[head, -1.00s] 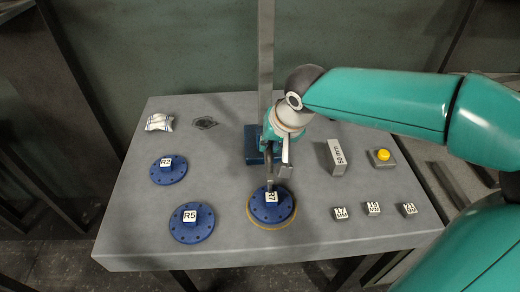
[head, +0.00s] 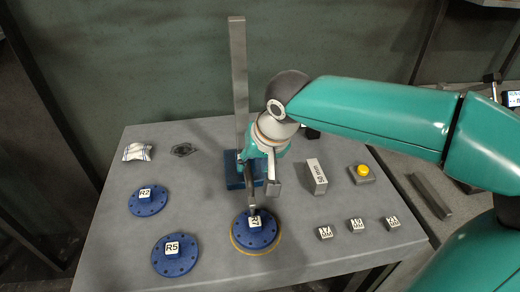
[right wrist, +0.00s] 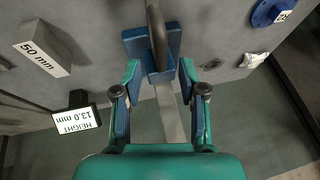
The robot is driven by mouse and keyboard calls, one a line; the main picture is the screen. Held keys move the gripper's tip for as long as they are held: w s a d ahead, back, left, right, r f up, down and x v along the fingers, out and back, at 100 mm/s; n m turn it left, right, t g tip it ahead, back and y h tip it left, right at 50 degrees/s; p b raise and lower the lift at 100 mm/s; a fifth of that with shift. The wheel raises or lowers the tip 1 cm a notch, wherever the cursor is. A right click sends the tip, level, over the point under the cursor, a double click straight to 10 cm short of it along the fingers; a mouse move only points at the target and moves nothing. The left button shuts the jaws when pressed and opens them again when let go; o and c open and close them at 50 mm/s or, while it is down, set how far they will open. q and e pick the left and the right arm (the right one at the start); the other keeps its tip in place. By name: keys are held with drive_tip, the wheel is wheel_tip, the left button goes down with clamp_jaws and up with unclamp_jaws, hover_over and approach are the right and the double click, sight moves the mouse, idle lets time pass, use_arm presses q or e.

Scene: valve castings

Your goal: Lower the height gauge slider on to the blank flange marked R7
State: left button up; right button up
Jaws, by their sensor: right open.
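The R7 blank flange (head: 262,238), blue and round with a partly covered label, lies on a tan ring near the table's front. The height gauge has a blue base (head: 233,183) and a tall grey column (head: 238,80) behind it. Its grey slider arm (head: 250,190) reaches down to the flange's top; I cannot tell whether it touches. My right gripper (head: 262,170) is at the gauge, above and behind the flange. In the right wrist view its fingers (right wrist: 160,98) are apart, either side of the grey column (right wrist: 172,115). My left gripper is not visible.
A display (right wrist: 77,121) reads HEIGHT 13.0 mm. Flanges R2 (head: 148,205) and R5 (head: 176,262) lie left. A 50 mm block (head: 315,178), a yellow button (head: 363,171) and small marked blocks (head: 357,225) stand right. A cloth bundle (head: 137,152) lies back left.

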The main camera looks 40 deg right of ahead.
drive_tip(key=v, duration=0.7)
drive_tip(key=shift+r, duration=0.1)
idle(0.9)
